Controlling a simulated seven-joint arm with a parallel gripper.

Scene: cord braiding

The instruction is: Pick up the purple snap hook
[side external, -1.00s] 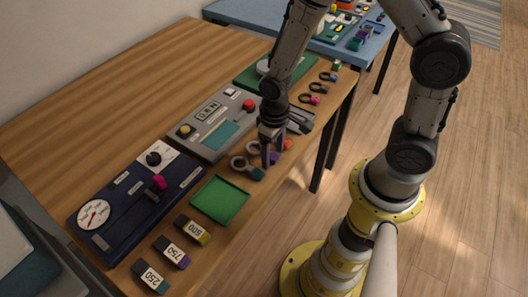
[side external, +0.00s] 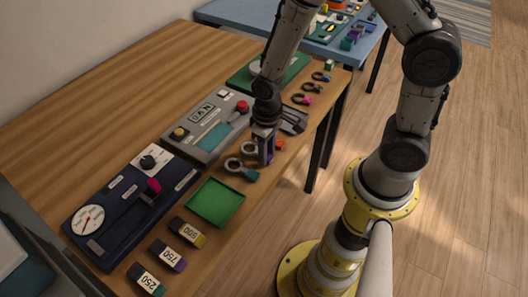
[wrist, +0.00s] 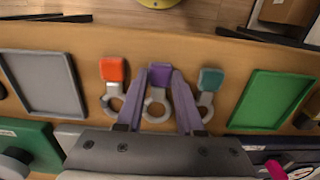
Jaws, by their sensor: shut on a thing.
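The purple snap hook (wrist: 158,78) has a purple tab and a pale grey ring. In the wrist view it sits between the two fingers of my gripper (wrist: 160,71), which is shut on its purple tab. In the side view my gripper (side external: 266,158) points down at the row of hooks and hides most of the purple hook; a grey ring (side external: 248,148) shows just left of the fingers. I cannot tell whether the hook is clear of the table.
An orange hook (wrist: 113,72) and a teal hook (wrist: 209,80) lie close on either side of the fingers. A green tray (wrist: 273,98) and a grey tray (wrist: 46,82) flank the row. The grey control panel (side external: 208,125) stands behind the hooks.

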